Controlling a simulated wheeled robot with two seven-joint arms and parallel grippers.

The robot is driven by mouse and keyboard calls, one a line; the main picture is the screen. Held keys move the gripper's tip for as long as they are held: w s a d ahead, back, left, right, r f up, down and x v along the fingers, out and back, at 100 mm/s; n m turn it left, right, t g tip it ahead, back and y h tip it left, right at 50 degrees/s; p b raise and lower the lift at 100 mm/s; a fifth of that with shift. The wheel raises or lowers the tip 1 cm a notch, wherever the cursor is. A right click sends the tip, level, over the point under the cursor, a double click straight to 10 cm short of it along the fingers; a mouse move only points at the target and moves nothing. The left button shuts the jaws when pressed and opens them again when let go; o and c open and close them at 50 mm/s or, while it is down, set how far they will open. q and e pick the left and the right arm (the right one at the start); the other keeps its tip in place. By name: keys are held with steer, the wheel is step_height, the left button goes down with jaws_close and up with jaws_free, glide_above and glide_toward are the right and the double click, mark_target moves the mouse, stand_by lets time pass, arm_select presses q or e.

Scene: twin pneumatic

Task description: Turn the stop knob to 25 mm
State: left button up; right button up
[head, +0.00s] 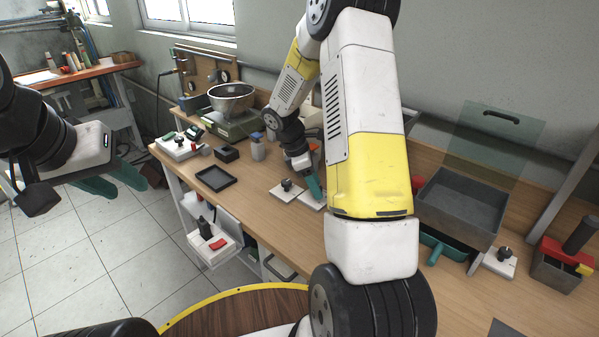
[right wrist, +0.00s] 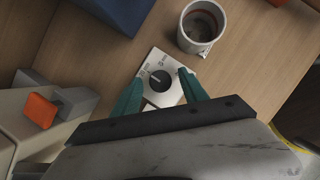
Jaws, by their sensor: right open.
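In the right wrist view a black round knob (right wrist: 160,79) with a light pointer mark sits on a square silver plate (right wrist: 152,62) with printed markings, too small to read surely. My right gripper (right wrist: 160,76) is open, its teal fingers on either side of the knob; contact cannot be told. In the head view my right gripper (head: 315,187) is low over the bench, beside a pale plate with a black knob (head: 286,185); I cannot tell whether this is the same knob. My left gripper (head: 128,188) is open and empty, off the bench at the left.
A mug (right wrist: 202,25) stands just beyond the plate in the right wrist view. A beige machine with an orange switch (right wrist: 41,110) is at lower left there. In the head view, a black tray (head: 216,179), metal bin (head: 460,208) and another knob plate (head: 500,262) are on the bench.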

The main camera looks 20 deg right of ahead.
jaws_close()
steer(key=shift+m, duration=0.3)
steer(key=m+g, duration=0.1)
steer(key=m, duration=0.1)
steer(key=m+y, duration=0.1)
steer(key=m, duration=0.2)
steer(key=shift+w+d+g, duration=0.1)
steer(key=shift+w+g, duration=0.1)
steer(key=shift+g, duration=0.2)
steer(key=m+y, duration=0.1)
steer(key=m, duration=0.2)
steer(key=m+g+y, duration=0.1)
steer(key=m, duration=0.2)
steer(key=shift+d, duration=0.1)
steer(key=shift+m, duration=0.3)
jaws_free()
